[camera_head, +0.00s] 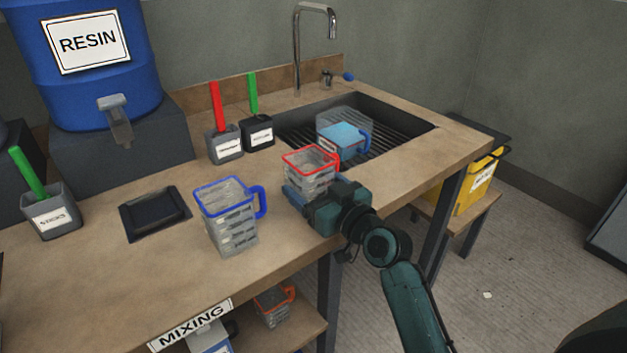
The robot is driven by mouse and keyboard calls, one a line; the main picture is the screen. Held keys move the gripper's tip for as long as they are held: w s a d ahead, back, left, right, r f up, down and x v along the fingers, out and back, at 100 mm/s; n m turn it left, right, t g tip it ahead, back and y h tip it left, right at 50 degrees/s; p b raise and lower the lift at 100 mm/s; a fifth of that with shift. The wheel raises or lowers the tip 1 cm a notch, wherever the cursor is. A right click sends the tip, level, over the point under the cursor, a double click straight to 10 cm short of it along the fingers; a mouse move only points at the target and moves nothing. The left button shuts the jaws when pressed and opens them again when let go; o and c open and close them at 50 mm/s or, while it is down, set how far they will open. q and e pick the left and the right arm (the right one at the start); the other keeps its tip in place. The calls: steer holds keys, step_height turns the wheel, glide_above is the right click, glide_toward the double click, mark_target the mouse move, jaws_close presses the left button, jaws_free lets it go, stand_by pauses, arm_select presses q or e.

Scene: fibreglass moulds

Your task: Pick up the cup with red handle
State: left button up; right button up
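A clear measuring cup with a red rim (309,168) stands on the bench near the sink's front left corner. A bit of red shows at its right side, but the handle is mostly hidden. My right gripper (303,194) is at the cup's lower front, with its wrist to the right. It overlaps the cup's base in the view; I cannot tell whether it touches the cup or whether its fingers are closed. A second cup with an orange-red rim and handle (272,306) sits on the lower shelf. My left gripper is out of view.
A blue-handled cup (228,215) stands on the bench to the left, and another (344,132) is in the sink (400,128). Labelled holders (224,146) with coloured sticks stand behind. A black scale-like pad (155,214) lies at left. The bench's front edge is close to my arm.

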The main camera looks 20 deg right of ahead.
steer(key=shift+c, duration=0.6)
steer(key=c, duration=0.6)
steer(key=shift+r, duration=0.1)
steer(key=shift+c, duration=0.2)
